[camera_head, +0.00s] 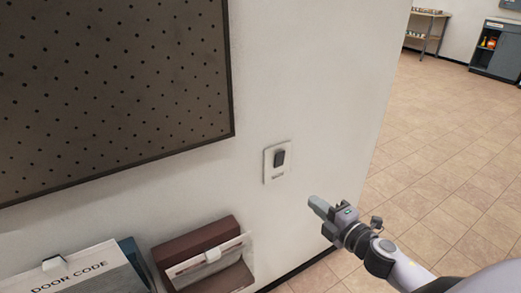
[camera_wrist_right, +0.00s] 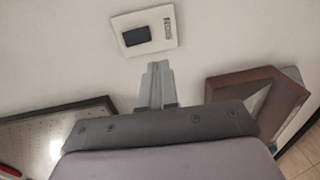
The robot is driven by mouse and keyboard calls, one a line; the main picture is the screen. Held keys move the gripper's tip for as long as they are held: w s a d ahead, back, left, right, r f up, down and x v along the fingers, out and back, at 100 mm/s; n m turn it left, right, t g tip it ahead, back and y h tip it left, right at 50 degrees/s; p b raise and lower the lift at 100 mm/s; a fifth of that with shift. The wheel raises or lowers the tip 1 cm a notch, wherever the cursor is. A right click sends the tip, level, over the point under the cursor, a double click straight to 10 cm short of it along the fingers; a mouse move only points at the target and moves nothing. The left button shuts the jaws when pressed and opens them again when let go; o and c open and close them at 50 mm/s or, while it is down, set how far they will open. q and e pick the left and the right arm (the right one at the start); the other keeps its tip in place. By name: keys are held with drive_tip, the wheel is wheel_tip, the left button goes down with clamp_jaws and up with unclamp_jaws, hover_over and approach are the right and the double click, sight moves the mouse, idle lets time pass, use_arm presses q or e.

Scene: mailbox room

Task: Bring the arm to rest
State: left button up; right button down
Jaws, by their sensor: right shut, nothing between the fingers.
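My right gripper (camera_head: 318,207) comes in from the lower right in the head view. Its fingers are shut with nothing between them and point toward the white wall, a little below and to the right of a wall switch (camera_head: 277,161). The switch is a white plate with a dark rocker. In the right wrist view the shut fingers (camera_wrist_right: 157,68) point at the plate (camera_wrist_right: 145,43), and a strip of wall shows between them. My left gripper is not in view.
A perforated dark board (camera_head: 105,85) hangs on the wall (camera_head: 310,80). A brown wall holder (camera_head: 190,240) with papers and a "DOOR CODE" sign (camera_head: 80,272) are below it. Tiled floor (camera_head: 450,150) lies open at right; a shelf (camera_head: 427,30) and grey cabinet (camera_head: 494,55) stand far back.

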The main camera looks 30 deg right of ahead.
use_arm(q)
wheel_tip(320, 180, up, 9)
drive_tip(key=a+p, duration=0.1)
drive_tip(key=p, duration=1.1)
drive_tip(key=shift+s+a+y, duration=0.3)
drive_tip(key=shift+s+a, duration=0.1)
use_arm(e)
drive_tip(key=s+a+f+m+g, duration=0.2)
drive_tip(key=s+a+m+g, duration=0.1)
drive_tip(key=s+a+m, duration=0.5)
drive_tip(key=s+a+f+m+g, duration=0.1)
drive_tip(key=s+a+m+g, duration=0.2)
drive_tip(key=s+a+m, duration=0.4)
drive_tip(key=shift+s+a+f+m+g+y, duration=0.3)
drive_tip(key=shift+s+a+f+m+y, duration=0.1)
drive_tip(key=shift+s+m, duration=0.45)
